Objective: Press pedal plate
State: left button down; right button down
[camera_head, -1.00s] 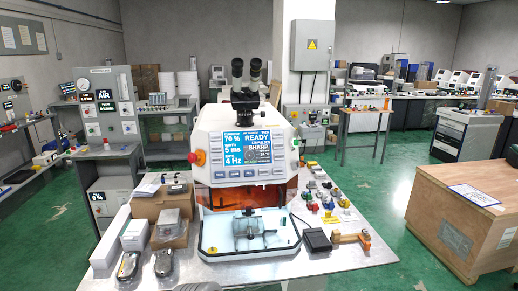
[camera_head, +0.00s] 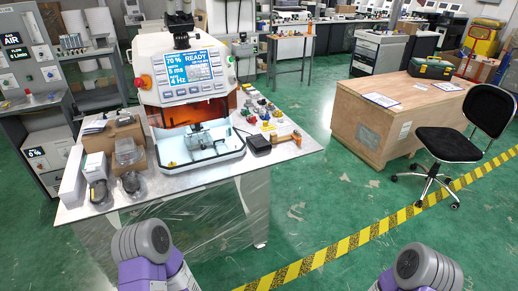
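A dark, flat, pedal-like box (camera_head: 258,146) lies on the table, just right of the white machine's base. It looks like the pedal, but its plate is too small to make out. The white machine (camera_head: 182,75) with a lit blue "READY" screen stands on the table (camera_head: 190,182). Parts of my two arms, grey and purple, show at the bottom left and bottom right. Neither gripper shows, and both arm parts are well short of the box, apart from it.
An orange-headed tool (camera_head: 287,138) lies right beside the dark box. Several small coloured parts lie behind it. Boxes and two bagged dark items are at the table's left. A wooden crate (camera_head: 385,125) and black chair (camera_head: 462,140) stand right. Green floor by the yellow-black tape (camera_head: 340,247) is clear.

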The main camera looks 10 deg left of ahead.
aim_at(259, 142)
jog(key=u, duration=0.35)
jog(key=i, duration=1.45)
jog(key=z, duration=0.5)
